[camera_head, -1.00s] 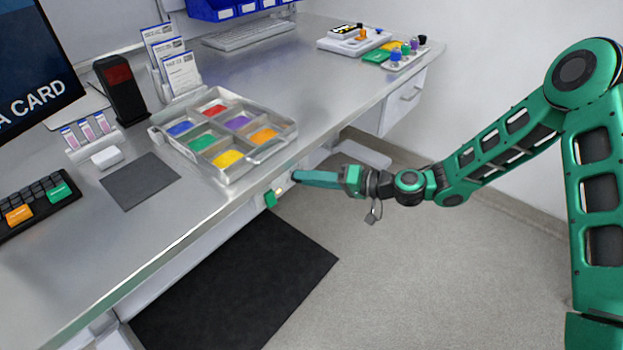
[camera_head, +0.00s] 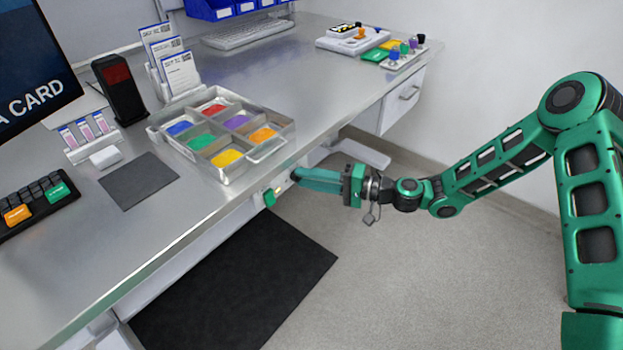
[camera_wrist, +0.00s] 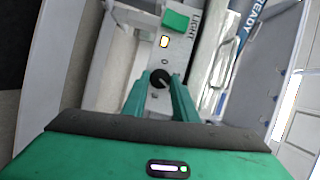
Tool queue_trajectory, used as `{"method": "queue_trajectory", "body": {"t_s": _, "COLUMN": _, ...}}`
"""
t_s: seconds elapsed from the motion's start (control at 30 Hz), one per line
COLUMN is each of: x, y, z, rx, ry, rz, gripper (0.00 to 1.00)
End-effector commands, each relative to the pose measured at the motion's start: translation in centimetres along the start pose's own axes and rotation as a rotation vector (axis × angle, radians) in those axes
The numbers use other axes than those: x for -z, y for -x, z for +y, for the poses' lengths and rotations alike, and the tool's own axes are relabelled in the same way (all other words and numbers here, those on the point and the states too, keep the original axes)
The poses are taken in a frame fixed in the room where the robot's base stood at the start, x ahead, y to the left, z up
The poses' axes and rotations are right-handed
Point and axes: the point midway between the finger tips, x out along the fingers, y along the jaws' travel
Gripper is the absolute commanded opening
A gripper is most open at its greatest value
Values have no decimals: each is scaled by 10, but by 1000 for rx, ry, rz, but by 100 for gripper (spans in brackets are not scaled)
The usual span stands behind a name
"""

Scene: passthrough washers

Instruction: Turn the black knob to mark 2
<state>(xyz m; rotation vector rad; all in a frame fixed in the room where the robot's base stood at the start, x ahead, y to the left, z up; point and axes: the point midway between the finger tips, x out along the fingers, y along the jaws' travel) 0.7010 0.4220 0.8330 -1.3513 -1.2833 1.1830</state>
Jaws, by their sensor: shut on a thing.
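The black knob (camera_wrist: 160,78) sits on a pale panel in the wrist view, with a light line on its face. My gripper (camera_wrist: 161,80) has its two green fingers on either side of the knob, shut on it. A small 0 shows on the panel just above the knob; mark 2 cannot be made out. In the head view my gripper (camera_head: 295,176) reaches level to the panel below the desk's front edge, and its fingers hide the knob there.
A tray of coloured compartments (camera_head: 222,177) stands on the desk above my gripper. A black mat (camera_head: 250,280) lies on the floor; the floor around my arm is clear.

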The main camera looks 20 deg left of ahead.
Motion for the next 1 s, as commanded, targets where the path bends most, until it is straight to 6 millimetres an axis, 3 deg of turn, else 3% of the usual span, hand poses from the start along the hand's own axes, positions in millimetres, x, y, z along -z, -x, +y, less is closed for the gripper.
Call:
{"method": "queue_trajectory", "body": {"t_s": 0.17, "x": 0, "y": 0, "z": 2, "rx": -4, "ry": 1, "rz": 1, "gripper": 4}}
{"method": "queue_trajectory", "body": {"t_s": 0.2, "x": 0, "y": -1, "z": 2, "rx": -4, "ry": 1, "rz": 1, "gripper": 31}}
{"method": "queue_trajectory", "body": {"t_s": 0.27, "x": 0, "y": 0, "z": 2, "rx": -4, "ry": 1, "rz": 0, "gripper": 45}}
{"method": "queue_trajectory", "body": {"t_s": 0.67, "x": 1, "y": 6, "z": 1, "rx": -3, "ry": 0, "rz": 2, "gripper": 45}}
{"method": "queue_trajectory", "body": {"t_s": 1.0, "x": 1, "y": 64, "z": 2, "rx": -4, "ry": 0, "rz": 3, "gripper": 45}}
